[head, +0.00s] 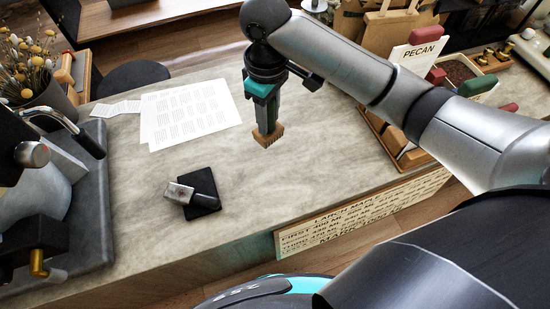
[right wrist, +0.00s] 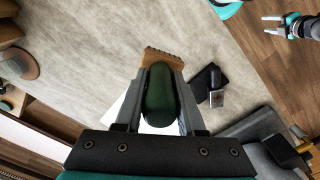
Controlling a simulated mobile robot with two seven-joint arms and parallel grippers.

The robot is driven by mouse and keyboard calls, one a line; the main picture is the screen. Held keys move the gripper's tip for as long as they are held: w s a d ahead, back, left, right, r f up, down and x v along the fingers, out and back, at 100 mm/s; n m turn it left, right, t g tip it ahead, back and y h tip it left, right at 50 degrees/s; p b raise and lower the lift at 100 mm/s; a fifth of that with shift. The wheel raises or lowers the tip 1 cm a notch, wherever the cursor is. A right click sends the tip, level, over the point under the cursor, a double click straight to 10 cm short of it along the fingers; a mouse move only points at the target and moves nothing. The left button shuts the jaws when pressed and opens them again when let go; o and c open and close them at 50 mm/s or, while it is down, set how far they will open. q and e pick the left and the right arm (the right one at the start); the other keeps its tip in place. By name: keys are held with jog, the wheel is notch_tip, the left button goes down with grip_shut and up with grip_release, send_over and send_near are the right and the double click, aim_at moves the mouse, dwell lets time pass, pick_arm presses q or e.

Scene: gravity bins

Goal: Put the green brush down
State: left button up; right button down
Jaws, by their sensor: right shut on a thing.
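The green brush shows in the right wrist view as a dark green handle (right wrist: 160,95) with a tan bristle end (right wrist: 165,60). My right gripper (right wrist: 160,78) is shut on the handle. In the head view, the right gripper (head: 264,112) points down over the middle of the counter (head: 300,175), and the brush's tan bristles (head: 267,135) hang below the fingers. The bristles look clear of the counter, though the exact gap is hard to judge. My left gripper (right wrist: 266,26) shows small at the top right of the right wrist view, open and empty.
A black pad (head: 205,205) with a metal-headed tool (head: 180,193) lies at the front left. Printed sheets (head: 190,112) lie behind it. A coffee machine (head: 35,205) stands at left; a wooden rack (head: 410,155) is at right. The counter between is bare.

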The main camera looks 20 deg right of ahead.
jog(key=shift+f+b, duration=0.75)
jog(key=shift+f, duration=7.45)
jog(key=c, duration=0.5)
grip_release()
jog(key=shift+f, duration=0.15)
notch_tip(320, 180, up, 12)
jog(key=shift+r+p, duration=0.2)
jog(key=shift+p, duration=0.5)
